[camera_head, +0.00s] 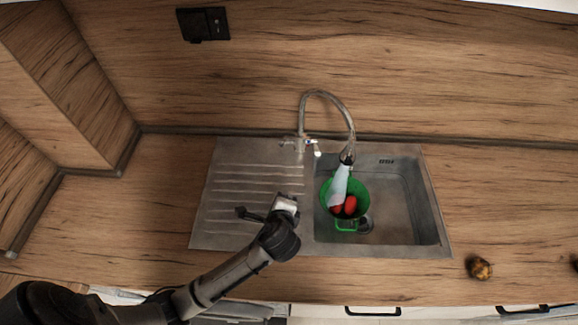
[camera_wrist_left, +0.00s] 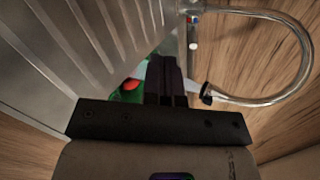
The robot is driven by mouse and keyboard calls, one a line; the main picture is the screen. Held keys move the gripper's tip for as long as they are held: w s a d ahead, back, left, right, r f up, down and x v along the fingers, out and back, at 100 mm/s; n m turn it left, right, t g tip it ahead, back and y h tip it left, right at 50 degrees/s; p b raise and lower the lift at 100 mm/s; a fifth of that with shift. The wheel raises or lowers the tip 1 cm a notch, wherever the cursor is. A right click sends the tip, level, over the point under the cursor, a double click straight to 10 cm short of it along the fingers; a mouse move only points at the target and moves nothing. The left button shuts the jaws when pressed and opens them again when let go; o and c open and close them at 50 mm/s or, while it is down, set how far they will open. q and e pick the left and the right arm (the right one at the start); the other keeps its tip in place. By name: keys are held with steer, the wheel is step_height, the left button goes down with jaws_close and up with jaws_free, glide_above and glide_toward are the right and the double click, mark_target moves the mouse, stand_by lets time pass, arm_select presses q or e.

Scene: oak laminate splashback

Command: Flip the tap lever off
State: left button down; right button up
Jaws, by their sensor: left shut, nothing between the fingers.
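The chrome tap (camera_head: 346,111) has a high curved spout and stands behind the sink. Its small lever (camera_head: 312,146), with a red-blue mark and a pale tip, is at the tap's base. The lever also shows at the top of the left wrist view (camera_wrist_left: 194,32), beyond my fingers. A pale stream of water (camera_head: 338,184) falls from the spout. My left gripper (camera_head: 287,200) is over the drainboard, in front of the lever and apart from it. Its fingers are shut and empty in the left wrist view (camera_wrist_left: 166,70). My right gripper is not in view.
A green colander (camera_head: 326,201) with red items (camera_head: 350,205) sits in the basin under the stream. The ribbed drainboard (camera_head: 232,190) is clear. A brownish round object (camera_head: 479,267) lies on the counter at right. The wooden splashback (camera_head: 420,75) rises behind the tap.

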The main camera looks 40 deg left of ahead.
arm_select(q)
steer(key=shift+w+a+f+m+t+y+b, duration=0.35)
steer(key=shift+w+m+y+b, duration=0.3)
steer(key=shift+m, duration=1.25)
steer(key=shift+w+a+f+m+t+y+b, duration=0.1)
steer(key=shift+w+m+t+y+b, duration=0.55)
steer(key=shift+m, duration=1.25)
steer(key=shift+w+a+f+m+t+y+b, duration=0.25)
steer(key=shift+w+m+y, duration=0.5)
steer(key=shift+m, duration=1.15)
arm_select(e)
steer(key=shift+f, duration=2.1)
arm_select(q)
steer(key=shift+w+h, duration=0.25)
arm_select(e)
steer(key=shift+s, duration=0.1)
arm_select(q)
steer(key=b+x, duration=0.1)
steer(key=x, duration=0.9)
steer(key=shift+a+f, duration=0.1)
steer(key=shift+w+a+r, duration=1)
steer(key=shift+a+r, duration=0.1)
steer(key=shift+r, duration=0.05)
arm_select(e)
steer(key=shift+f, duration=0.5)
